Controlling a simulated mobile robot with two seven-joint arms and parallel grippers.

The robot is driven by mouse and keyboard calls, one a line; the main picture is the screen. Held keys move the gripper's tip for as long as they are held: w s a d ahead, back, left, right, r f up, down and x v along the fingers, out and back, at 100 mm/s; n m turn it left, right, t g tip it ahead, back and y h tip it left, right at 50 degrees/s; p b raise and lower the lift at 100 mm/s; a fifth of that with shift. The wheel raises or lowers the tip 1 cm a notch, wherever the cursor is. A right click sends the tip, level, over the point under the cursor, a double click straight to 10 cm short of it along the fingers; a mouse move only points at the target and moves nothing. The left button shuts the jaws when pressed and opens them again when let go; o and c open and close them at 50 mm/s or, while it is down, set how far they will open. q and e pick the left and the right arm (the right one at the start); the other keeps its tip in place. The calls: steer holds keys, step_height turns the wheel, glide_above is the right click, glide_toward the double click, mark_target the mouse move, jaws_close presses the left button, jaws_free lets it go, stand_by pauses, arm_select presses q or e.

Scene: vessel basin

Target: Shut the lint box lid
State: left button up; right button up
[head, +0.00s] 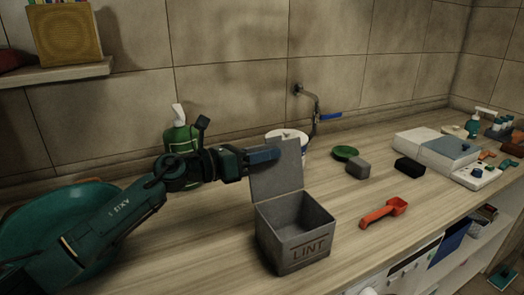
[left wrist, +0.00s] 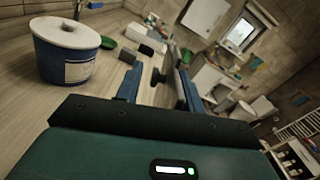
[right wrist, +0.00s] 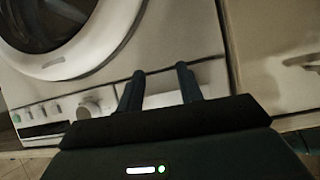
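The grey lint box (head: 295,235), marked LINT, stands on the wooden counter with its top open. Its lid (head: 278,182) stands up nearly vertical at the back edge. My left gripper (head: 264,155) is at the upper part of the lid, with a blue finger overlapping it. In the left wrist view the left gripper's fingers (left wrist: 160,88) are spread apart. A thin dark panel, probably the lid seen edge-on, lies close to the right-hand finger; contact cannot be told. My right gripper (right wrist: 158,85) is open and empty, low in front of a white washing machine (right wrist: 75,60).
A blue and white tub (left wrist: 67,55) stands behind the lid, near the tap (head: 310,105). A green pump bottle (head: 180,140) is behind my left arm. A red scoop (head: 385,212), grey block (head: 357,168) and black block (head: 410,166) lie right of the box.

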mark_target(276, 163)
arm_select(q)
jaws_close()
stand_by(0.3)
stand_by(0.4)
steer(key=s+m, duration=0.1)
steer(key=s+m+b, duration=0.1)
steer(key=s+d+m, duration=0.1)
steer(key=shift+r+m, duration=0.3)
steer(key=shift+r, duration=0.1)
steer(key=shift+s+d+m+b, duration=0.35)
steer(key=shift+s+m, duration=0.35)
steer(key=shift+m, duration=0.15)
steer(key=shift+s+d+m+b, duration=0.2)
steer(key=shift+s+d+m, duration=0.1)
steer(key=shift+s+m, duration=0.45)
